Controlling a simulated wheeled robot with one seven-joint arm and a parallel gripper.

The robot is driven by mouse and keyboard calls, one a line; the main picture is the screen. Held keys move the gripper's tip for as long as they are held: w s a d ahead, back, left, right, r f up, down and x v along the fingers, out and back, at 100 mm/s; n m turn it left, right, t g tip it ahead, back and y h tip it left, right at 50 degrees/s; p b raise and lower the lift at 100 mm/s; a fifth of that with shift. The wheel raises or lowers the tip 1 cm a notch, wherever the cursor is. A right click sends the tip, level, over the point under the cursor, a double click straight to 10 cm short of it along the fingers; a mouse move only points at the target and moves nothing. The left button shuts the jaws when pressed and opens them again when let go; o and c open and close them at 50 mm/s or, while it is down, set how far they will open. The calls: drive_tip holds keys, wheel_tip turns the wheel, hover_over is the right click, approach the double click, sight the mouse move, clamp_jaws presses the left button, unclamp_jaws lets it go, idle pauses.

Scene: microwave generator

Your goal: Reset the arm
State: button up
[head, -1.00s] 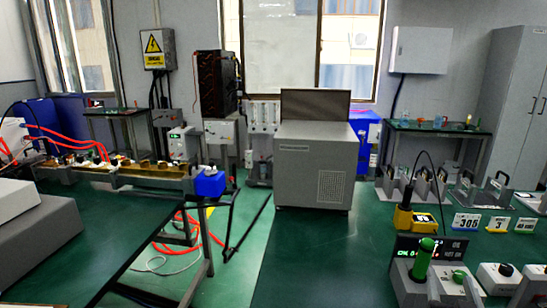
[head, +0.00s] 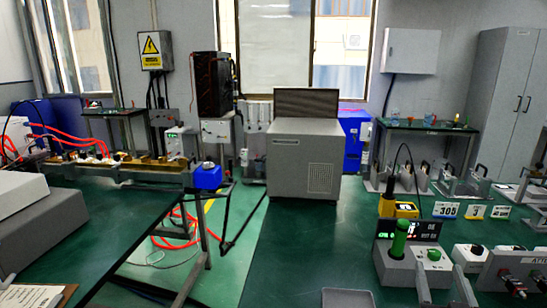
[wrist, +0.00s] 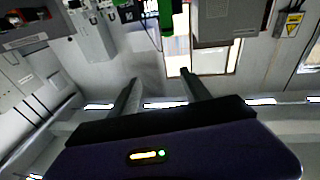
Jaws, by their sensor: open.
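My gripper (wrist: 158,76) shows in the wrist view with its two dark fingers spread apart and nothing between them. The wrist view looks across the room upside down, with the wall and window beyond the fingers. The fingers touch nothing that I can see. My arm and gripper cannot be made out in the head view.
A clipboard (head: 35,296) lies at lower left. A grey cabinet (head: 302,165) stands mid-room.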

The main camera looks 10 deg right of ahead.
drive_tip(key=s+a+f+n+g+y+p, duration=0.1)
drive_tip(key=s+a+f+y, duration=0.1)
drive_tip(key=s+a, duration=0.4)
drive_tip(key=s+a+f+n+g+y+p, duration=0.1)
drive_tip(key=s+a+f+y, duration=0.2)
drive_tip(key=s, duration=1.4)
drive_tip(key=s+a+f+n+g+y+p, duration=0.1)
drive_tip(key=s+a+f+n+y, duration=0.1)
drive_tip(key=s+a, duration=0.8)
drive_tip(key=shift+s+f+y, duration=0.6)
drive_tip(key=shift+s+f, duration=0.1)
drive_tip(key=shift+s, duration=0.25)
